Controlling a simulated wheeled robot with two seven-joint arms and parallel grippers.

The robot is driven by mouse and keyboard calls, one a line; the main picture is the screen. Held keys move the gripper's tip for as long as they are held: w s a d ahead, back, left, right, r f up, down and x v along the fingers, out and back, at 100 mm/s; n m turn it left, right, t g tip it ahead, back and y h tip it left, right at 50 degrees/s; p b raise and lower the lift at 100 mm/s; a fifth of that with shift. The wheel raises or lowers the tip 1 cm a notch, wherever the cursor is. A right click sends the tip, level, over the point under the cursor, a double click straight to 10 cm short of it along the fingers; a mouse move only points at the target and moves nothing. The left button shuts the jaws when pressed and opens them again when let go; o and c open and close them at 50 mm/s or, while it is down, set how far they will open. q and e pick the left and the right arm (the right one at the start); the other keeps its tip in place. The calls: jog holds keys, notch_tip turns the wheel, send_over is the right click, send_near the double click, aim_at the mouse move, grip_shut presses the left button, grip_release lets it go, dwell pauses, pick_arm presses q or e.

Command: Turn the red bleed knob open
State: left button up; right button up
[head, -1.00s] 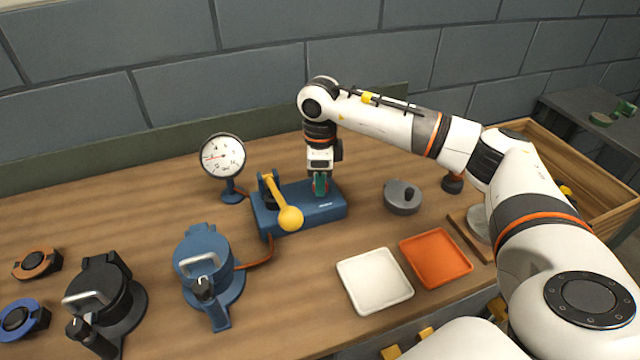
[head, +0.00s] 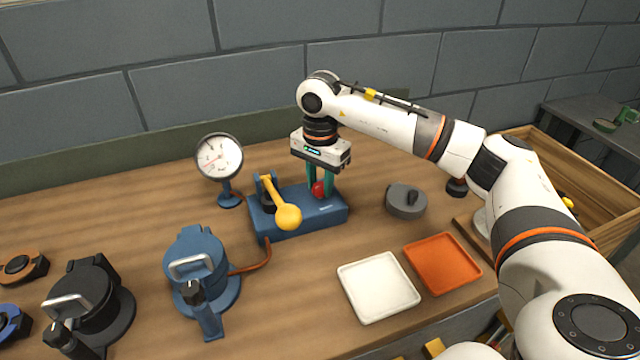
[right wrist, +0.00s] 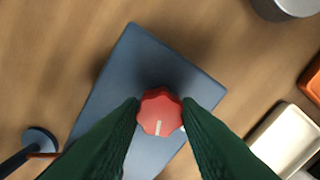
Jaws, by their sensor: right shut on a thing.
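The red bleed knob (head: 318,189) sits on top of the blue pump block (head: 300,218), near its right end. In the right wrist view the knob (right wrist: 160,112) shows a pale pointer line on its near side. My right gripper (head: 319,188) comes down from above with its green fingers on either side of the knob, shut on it. The fingers also show in the right wrist view (right wrist: 160,115). The yellow pump lever (head: 280,205) stands left of the knob. The gauge (head: 219,157) on its blue stand has a red needle pointing to the lower left. My left gripper is out of view.
A blue casing (head: 197,262) joins the pump block by an orange hose (head: 252,264). A black casing (head: 86,300) stands at the left. A grey lidded pot (head: 406,201), a white tray (head: 378,287) and an orange tray (head: 443,263) lie to the right.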

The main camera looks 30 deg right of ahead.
aim_at(320, 185)
jog(key=n+b, duration=0.1)
jog(key=n, duration=0.4)
jog(key=shift+n, duration=0.3)
jog(key=n+b, duration=0.1)
jog(key=n, duration=0.4)
jog(key=shift+r+n, duration=0.1)
jog(key=shift+n, duration=0.2)
jog(key=o, duration=1)
jog(key=shift+c, duration=0.2)
notch_tip(320, 185, up, 12)
